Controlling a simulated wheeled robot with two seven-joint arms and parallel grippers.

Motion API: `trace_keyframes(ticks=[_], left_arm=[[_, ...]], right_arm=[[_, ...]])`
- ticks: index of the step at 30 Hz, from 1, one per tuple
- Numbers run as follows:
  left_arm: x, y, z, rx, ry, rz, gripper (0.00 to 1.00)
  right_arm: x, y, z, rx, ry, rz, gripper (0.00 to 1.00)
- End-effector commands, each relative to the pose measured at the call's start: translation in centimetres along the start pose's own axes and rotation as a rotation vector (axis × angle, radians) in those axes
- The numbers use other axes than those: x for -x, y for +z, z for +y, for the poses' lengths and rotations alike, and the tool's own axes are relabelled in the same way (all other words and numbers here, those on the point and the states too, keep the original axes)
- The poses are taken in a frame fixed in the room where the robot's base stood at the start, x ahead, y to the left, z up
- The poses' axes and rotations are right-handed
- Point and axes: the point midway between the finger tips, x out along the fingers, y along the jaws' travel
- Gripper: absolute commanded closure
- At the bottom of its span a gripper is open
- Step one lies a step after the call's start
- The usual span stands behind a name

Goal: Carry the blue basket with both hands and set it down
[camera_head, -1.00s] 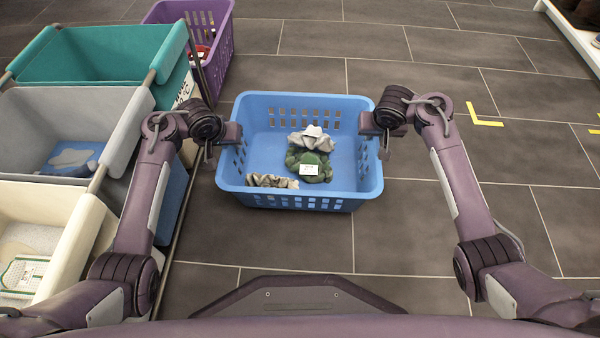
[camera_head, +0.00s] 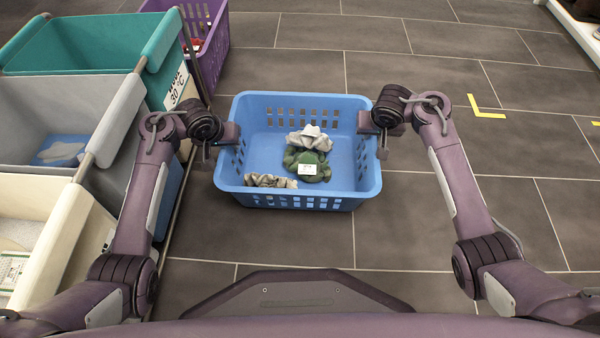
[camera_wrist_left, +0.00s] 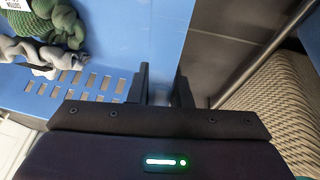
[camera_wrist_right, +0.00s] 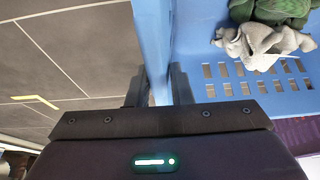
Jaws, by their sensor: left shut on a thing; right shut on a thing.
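The blue basket (camera_head: 298,196) hangs level between my two arms in the head view. Inside lie a green cloth with a white tag (camera_head: 306,164), a grey cloth behind it (camera_head: 310,138) and a grey-beige cloth near the front wall (camera_head: 270,181). My left gripper (camera_head: 222,143) is shut on the basket's left rim; its fingers straddle the wall in the left wrist view (camera_wrist_left: 160,88). My right gripper (camera_head: 372,137) is shut on the right rim, also seen straddled in the right wrist view (camera_wrist_right: 158,88). The basket's underside is hidden.
Teal (camera_head: 85,45), grey (camera_head: 70,125) and cream (camera_head: 50,235) bins stand in a row close on the left. A purple basket (camera_head: 213,50) stands behind them. Yellow floor marks (camera_head: 485,110) lie to the right. The tiled floor right of the basket is clear.

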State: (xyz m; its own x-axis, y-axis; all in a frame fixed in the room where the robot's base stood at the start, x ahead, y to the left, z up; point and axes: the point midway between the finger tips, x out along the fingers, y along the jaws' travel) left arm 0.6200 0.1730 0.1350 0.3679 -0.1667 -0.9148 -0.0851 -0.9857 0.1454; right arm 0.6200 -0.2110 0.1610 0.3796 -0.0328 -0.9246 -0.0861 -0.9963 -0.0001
Motion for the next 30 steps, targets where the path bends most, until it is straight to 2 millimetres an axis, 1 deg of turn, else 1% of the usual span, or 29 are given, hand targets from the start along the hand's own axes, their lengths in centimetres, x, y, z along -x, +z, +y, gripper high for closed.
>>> trace_keyframes(ticks=[1,5,6,10,16,17,24,25,30], left_arm=[[-0.37,-0.02,-0.12,0.0,0.0,0.006,1.0],[-1.07,0.27,-0.24,0.0,0.0,0.006,1.0],[-0.91,0.3,-0.22,0.0,-0.001,0.002,0.78],[-0.87,0.32,-0.2,0.0,-0.001,0.001,0.61],[-0.9,0.35,-0.17,0.0,0.0,0.001,0.6],[-0.9,0.36,-0.17,0.0,0.0,0.0,0.58],[-0.92,0.38,-0.15,0.0,0.0,0.0,0.26],[-0.92,0.38,-0.15,0.0,0.0,0.0,0.24],[-0.92,0.38,-0.14,0.0,0.0,0.0,0.24]], right_arm=[[-0.52,0.18,0.14,0.001,0.004,0.0,1.0],[-1.23,0.47,0.14,0.001,0.004,0.0,1.0],[-1.06,0.49,0.15,0.002,0.004,-0.002,0.77],[-0.99,0.46,0.11,0.001,0.003,-0.002,0.6],[-0.95,0.41,0.05,0.001,0.001,-0.001,0.59],[-0.95,0.41,0.04,0.001,0.001,-0.001,0.59],[-0.93,0.39,0.01,0.0,0.0,0.0,0.59],[-0.93,0.39,0.01,0.0,0.0,0.0,0.59],[-0.93,0.38,0.0,0.0,0.0,0.0,0.59]])
